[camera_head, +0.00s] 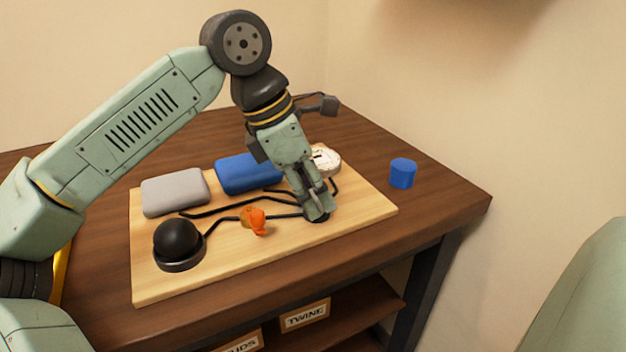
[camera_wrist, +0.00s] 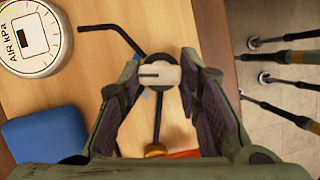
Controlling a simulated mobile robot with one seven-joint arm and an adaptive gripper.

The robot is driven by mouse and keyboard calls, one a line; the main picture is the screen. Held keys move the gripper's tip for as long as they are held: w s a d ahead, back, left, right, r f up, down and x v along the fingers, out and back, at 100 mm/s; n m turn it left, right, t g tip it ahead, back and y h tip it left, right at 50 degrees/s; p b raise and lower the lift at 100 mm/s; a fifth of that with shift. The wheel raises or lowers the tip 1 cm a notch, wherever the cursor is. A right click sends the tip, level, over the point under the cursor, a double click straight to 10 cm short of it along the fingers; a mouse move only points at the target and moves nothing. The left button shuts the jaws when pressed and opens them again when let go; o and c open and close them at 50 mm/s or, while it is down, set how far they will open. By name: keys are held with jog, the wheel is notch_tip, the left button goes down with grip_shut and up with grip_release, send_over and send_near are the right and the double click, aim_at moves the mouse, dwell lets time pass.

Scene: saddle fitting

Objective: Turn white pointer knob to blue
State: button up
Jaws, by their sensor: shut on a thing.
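The white pointer knob (camera_wrist: 168,75) sits on a dark round base, between my gripper's fingertips (camera_wrist: 160,80) in the wrist view. A dark line on its face points left in that view. A small blue patch (camera_wrist: 136,57) shows just up and left of the knob, partly hidden by the left finger. In the head view my gripper (camera_head: 316,211) points down at the right part of the wooden board (camera_head: 350,212) and hides most of the knob. The gripper is shut on the knob.
On the board are a grey pad (camera_head: 175,193), a blue pad (camera_head: 247,174), a black dome (camera_head: 178,240), an orange-handled valve (camera_head: 254,219), black tubes and a round air gauge (camera_wrist: 28,38). A blue cylinder (camera_head: 402,173) stands on the table right of the board.

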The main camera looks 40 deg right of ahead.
jog(key=m+p, duration=0.1)
jog(key=m, duration=0.1)
jog(key=m+g+y+p, duration=0.1)
jog(key=m, duration=0.2)
jog(key=shift+d+g, duration=0.1)
jog(key=shift+g, duration=0.2)
jog(key=shift+m, duration=0.3)
jog(key=o, duration=1.1)
jog(key=shift+o, duration=0.2)
jog(key=shift+w+r, duration=0.1)
jog(key=v, duration=1.1)
jog(key=shift+r, duration=0.4)
